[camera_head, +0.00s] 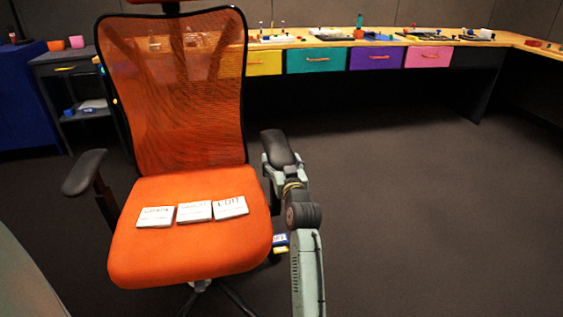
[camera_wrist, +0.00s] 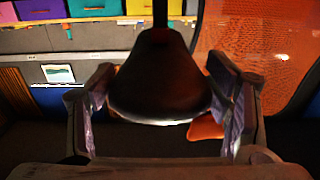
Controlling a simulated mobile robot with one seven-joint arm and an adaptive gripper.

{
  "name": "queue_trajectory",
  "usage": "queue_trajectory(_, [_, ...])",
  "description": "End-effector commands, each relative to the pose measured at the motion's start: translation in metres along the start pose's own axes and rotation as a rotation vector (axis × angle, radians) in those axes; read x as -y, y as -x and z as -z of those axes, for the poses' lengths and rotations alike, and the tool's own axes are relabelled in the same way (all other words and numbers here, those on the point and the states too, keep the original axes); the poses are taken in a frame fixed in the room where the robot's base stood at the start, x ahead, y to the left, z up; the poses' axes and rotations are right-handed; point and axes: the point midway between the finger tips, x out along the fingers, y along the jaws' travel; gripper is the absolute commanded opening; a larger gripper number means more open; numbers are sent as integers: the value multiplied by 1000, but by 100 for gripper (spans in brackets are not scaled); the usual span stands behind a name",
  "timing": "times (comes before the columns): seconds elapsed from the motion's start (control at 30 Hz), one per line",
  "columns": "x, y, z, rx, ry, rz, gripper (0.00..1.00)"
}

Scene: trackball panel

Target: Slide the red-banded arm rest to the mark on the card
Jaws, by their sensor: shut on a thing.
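The chair's right-hand arm rest (camera_head: 277,147) is a black pad at the orange seat's right side. It also shows in the wrist view (camera_wrist: 160,75), between my two fingers. My gripper (camera_head: 282,164) is shut on this pad from its near end, with one finger on each side; the wrist view shows the fingers too (camera_wrist: 160,100). The other black arm rest (camera_head: 86,172) stands at the seat's left. Three white cards lie on the seat: left (camera_head: 155,217), middle (camera_head: 194,212) and right, reading "EDIT" (camera_head: 230,207).
The orange chair (camera_head: 190,260) has a tall mesh back beside my arm. A small blue, white and yellow item (camera_head: 280,243) shows low behind my arm. A bench with coloured drawers (camera_head: 316,60) runs along the back. The grey floor to the right (camera_head: 430,200) is clear.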

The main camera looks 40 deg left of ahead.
Motion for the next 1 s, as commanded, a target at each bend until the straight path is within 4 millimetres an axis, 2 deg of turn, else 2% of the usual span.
queue_trajectory(0.3, [0,0,0,-1,-1,0,21])
queue_trajectory(0.37, [0,0,2,-1,-1,0,21])
queue_trajectory(0.47, [0,0,12,-2,-1,-1,21])
queue_trajectory(0.73, [0,0,68,-10,-2,0,22])
queue_trajectory(1.0, [0,0,72,-15,-2,0,21])
